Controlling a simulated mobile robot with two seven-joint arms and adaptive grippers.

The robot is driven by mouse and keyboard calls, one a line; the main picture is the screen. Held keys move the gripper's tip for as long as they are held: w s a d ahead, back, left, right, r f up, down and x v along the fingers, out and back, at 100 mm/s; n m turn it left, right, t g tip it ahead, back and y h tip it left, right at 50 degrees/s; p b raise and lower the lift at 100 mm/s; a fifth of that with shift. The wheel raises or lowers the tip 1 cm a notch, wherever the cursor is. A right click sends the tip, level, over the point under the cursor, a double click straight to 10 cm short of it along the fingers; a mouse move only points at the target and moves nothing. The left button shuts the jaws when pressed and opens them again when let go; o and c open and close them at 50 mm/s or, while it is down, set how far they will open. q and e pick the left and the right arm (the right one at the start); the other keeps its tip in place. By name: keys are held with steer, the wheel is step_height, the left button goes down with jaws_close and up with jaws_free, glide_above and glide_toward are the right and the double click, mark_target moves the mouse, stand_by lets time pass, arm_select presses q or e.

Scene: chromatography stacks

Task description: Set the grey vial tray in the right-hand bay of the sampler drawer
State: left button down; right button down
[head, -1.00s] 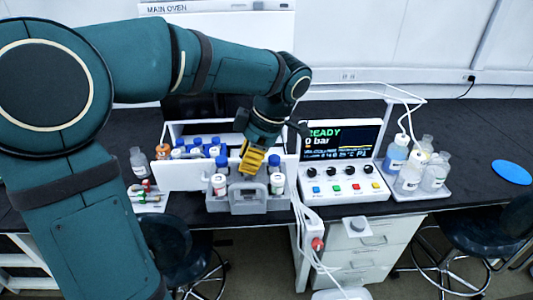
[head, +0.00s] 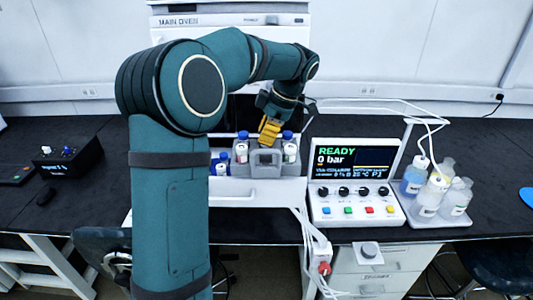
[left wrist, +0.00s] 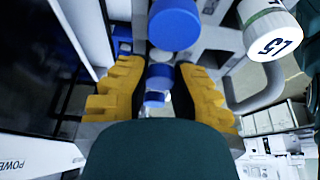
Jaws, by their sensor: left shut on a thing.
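The grey vial tray (head: 265,170) holds blue-capped vials and has a raised grey handle in front. My left gripper (head: 270,130) is at the top of the tray, its yellow fingers shut on it. The tray is at the right-hand part of the white sampler drawer (head: 265,193), behind its front panel. Its underside is hidden, so I cannot tell whether it rests in the bay. In the left wrist view, blue caps (left wrist: 174,22) and a white-capped vial (left wrist: 270,35) show near the yellow fingers (left wrist: 160,95). My right gripper is not in view.
White cables (head: 310,230) hang beside the drawer.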

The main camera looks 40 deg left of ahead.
arm_select(q)
steer(key=w+a, duration=0.5)
steer(key=f, duration=0.7)
steer(key=f+b, duration=0.1)
steer(key=f, duration=0.3)
steer(key=shift+d, duration=0.35)
steer(key=shift+w+a+f, duration=0.15)
steer(key=shift+w+f, duration=0.1)
steer(key=shift+f, duration=0.05)
steer(key=c, duration=1)
jaws_free()
steer(key=shift+r, duration=0.1)
steer(key=p+v, duration=0.8)
steer(key=v, duration=0.4)
steer(key=shift+p, duration=0.4)
